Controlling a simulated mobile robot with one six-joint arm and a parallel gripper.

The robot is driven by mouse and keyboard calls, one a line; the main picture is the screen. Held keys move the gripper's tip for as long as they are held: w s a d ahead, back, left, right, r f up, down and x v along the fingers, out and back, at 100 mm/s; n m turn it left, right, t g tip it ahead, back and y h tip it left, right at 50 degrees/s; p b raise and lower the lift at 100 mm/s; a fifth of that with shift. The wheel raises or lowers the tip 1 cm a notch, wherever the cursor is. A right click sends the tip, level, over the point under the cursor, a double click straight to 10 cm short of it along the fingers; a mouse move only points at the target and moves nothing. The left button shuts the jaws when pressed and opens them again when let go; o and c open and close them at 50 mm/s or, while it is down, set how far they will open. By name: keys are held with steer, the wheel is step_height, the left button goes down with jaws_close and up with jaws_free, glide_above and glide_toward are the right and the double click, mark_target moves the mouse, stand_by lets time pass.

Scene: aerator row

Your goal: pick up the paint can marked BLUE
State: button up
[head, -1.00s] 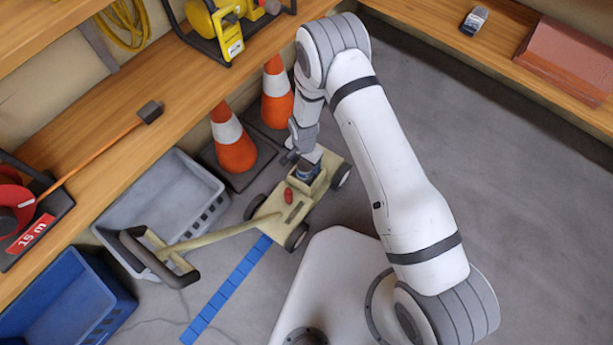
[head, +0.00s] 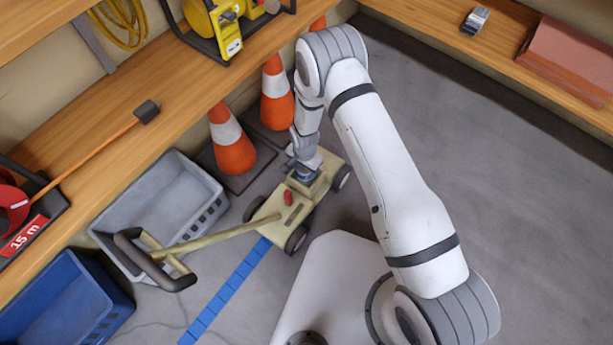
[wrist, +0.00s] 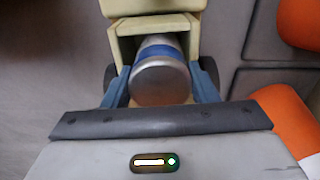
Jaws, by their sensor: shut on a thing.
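The paint can (wrist: 160,80) shows in the wrist view as a silver can with a blue band. It lies between the two blue-grey fingers of my gripper (wrist: 160,88), which is shut on it. No lettering on the can is readable. The can sits in the open holder of a cream wheeled cart (head: 298,212). I cannot tell whether the can is lifted clear of the holder.
Two orange and white cones (head: 232,145) stand just behind the cart. A grey crate (head: 150,205) and a blue crate (head: 65,300) stand at the left. The cart's handle (head: 165,262) reaches over the grey crate. A blue line (head: 225,290) runs along the floor. Floor at the right is clear.

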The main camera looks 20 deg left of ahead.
jaws_close()
